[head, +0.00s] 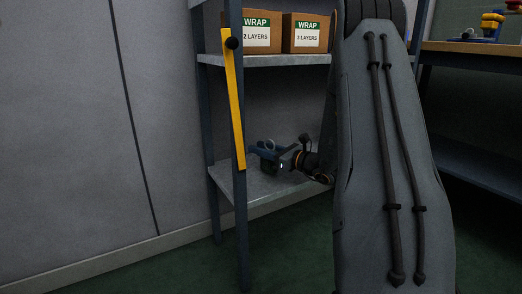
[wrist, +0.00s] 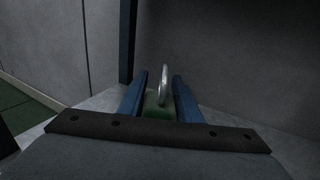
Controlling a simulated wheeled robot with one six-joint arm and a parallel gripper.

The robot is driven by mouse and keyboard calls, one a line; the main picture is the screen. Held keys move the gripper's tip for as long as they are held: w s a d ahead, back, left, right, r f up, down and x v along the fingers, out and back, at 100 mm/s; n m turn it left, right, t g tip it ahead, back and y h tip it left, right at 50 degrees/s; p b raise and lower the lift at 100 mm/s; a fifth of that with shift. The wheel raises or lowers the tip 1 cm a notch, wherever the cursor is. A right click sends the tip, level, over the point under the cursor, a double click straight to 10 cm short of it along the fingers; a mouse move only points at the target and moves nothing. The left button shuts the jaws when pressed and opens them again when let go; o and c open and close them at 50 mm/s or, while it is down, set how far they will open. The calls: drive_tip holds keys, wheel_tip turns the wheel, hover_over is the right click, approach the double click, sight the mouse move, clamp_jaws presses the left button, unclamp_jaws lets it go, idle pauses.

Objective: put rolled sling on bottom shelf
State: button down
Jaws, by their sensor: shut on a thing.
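The rolled sling (wrist: 158,107) is a dark green roll with a metal ring standing up from it, between the two blue fingers of my gripper (wrist: 160,94) in the wrist view. In the head view my gripper (head: 266,153) is inside the shelf unit, over the bottom shelf (head: 227,183), shut on the rolled sling (head: 268,168). The bottom shelf is a bare grey metal board. I cannot tell whether the sling touches it. The fingers hide the sling's sides, and my arm covers the right part of the shelf.
Two boxes labelled WRAP, one for 2 layers (head: 256,36) and one for 3 layers (head: 305,36), stand on the shelf above. A yellow bar (head: 235,105) with a black knob hangs along the front left post (head: 240,220). A workbench (head: 470,47) stands at right.

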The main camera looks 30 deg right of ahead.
drive_tip(key=shift+f, duration=0.1)
drive_tip(key=c, duration=1.3)
unclamp_jaws()
drive_tip(key=p+v, duration=0.4)
drive_tip(key=v, duration=0.8)
drive_tip(key=shift+p, duration=0.4)
